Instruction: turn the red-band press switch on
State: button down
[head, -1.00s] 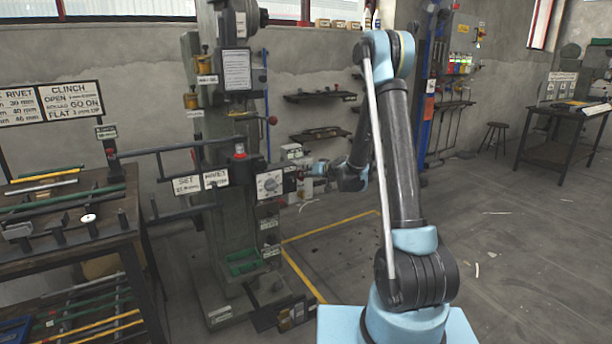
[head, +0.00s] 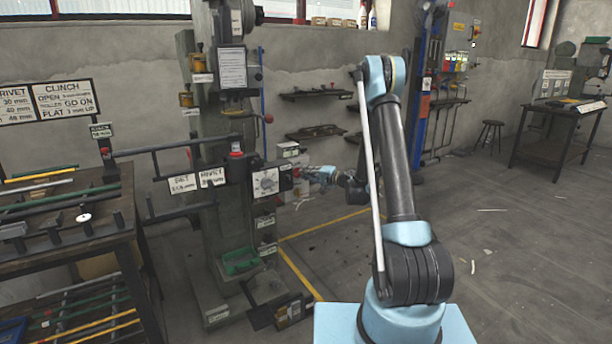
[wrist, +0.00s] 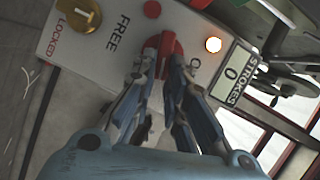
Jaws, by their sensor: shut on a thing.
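In the wrist view, a red switch handle (wrist: 167,43) stands on a pale panel (wrist: 62,40). My gripper (wrist: 170,62) is shut on this handle, one finger on each side. A lamp (wrist: 213,45) glows to the right of the handle, by lettering partly hidden by a finger. I cannot make out a red band.
A brass knob (wrist: 80,14) sits by the LOCKED and FREE marks. A STROKES display (wrist: 233,73) reads 0. A workbench (head: 75,240) with bars and tools stands left of the press. Open floor (head: 500,250) lies to the right.

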jog(key=shift+w+d+f+m+t+y, duration=0.15)
jog(key=shift+f+m+y, duration=0.1)
jog(key=shift+m, duration=0.4)
jog(key=shift+f+m+t+y, duration=0.15)
jog(key=shift+f+m+y, duration=0.1)
jog(key=shift+m, duration=0.4)
jog(key=c, duration=1.6)
grip_release()
jog(key=shift+r, duration=0.1)
